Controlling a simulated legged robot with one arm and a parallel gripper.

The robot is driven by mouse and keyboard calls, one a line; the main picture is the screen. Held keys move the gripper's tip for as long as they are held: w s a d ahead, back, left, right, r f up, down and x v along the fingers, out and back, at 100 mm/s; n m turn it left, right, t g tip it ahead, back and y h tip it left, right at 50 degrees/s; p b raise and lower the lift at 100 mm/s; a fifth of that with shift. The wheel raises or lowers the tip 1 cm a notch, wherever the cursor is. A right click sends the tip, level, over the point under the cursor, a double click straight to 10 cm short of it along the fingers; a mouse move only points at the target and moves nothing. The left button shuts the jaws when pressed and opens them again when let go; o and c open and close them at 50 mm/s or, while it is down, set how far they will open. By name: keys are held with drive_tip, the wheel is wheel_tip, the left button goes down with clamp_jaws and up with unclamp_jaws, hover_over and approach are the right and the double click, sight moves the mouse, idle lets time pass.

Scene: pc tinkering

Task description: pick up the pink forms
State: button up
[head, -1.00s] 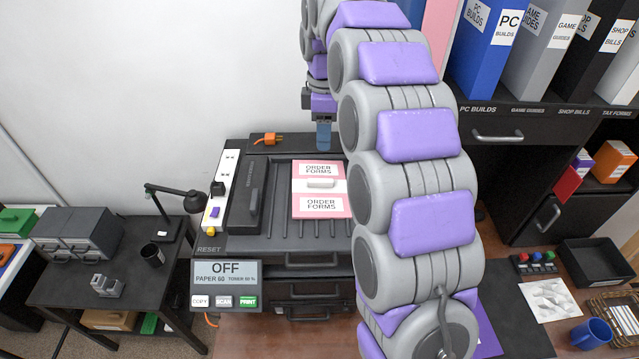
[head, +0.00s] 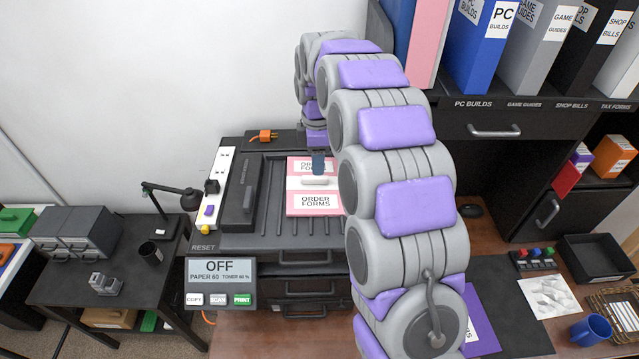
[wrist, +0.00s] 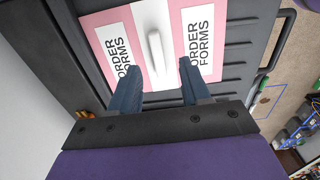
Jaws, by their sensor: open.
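The pink order forms (head: 298,204) lie flat on the ribbed top of the black printer (head: 268,240). They carry two white "ORDER FORMS" labels and a pale raised handle (head: 315,181) across the middle. In the wrist view the forms (wrist: 130,45) and their handle (wrist: 156,58) show just beyond my gripper (wrist: 160,82). Its two blue fingers are open and apart, one on each side of the handle's line, with nothing between them. In the head view my gripper (head: 319,164) is over the upper label and partly covers it.
A white power strip (head: 217,188) and an orange plug (head: 264,136) are beside and behind the printer. The printer's display (head: 220,268) reads OFF. Binders (head: 483,45) stand on the shelf at right. A purple folder (head: 482,325) lies on the desk, partly behind my arm.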

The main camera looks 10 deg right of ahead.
sight(312, 177)
drive_tip(key=shift+a+f, duration=0.2)
drive_tip(key=shift+f, duration=0.25)
drive_tip(key=shift+w+a+f, duration=0.1)
drive_tip(key=shift+a+f, duration=0.55)
drive_tip(key=shift+a, duration=0.35)
drive_tip(key=f, duration=0.1)
drive_tip(key=d+f, duration=0.2)
drive_tip(key=f, duration=0.1)
drive_tip(key=shift+w, duration=0.3)
drive_tip(key=shift+d, duration=0.35)
drive_tip(key=shift+a, duration=0.75)
drive_tip(key=c, duration=0.4)
drive_tip(key=shift+a, duration=0.3)
drive_tip(key=c, duration=0.3)
drive_tip(key=shift+d, duration=0.15)
drive_tip(key=shift+c, duration=0.6)
drive_tip(key=shift+d, duration=0.6)
clamp_jaws()
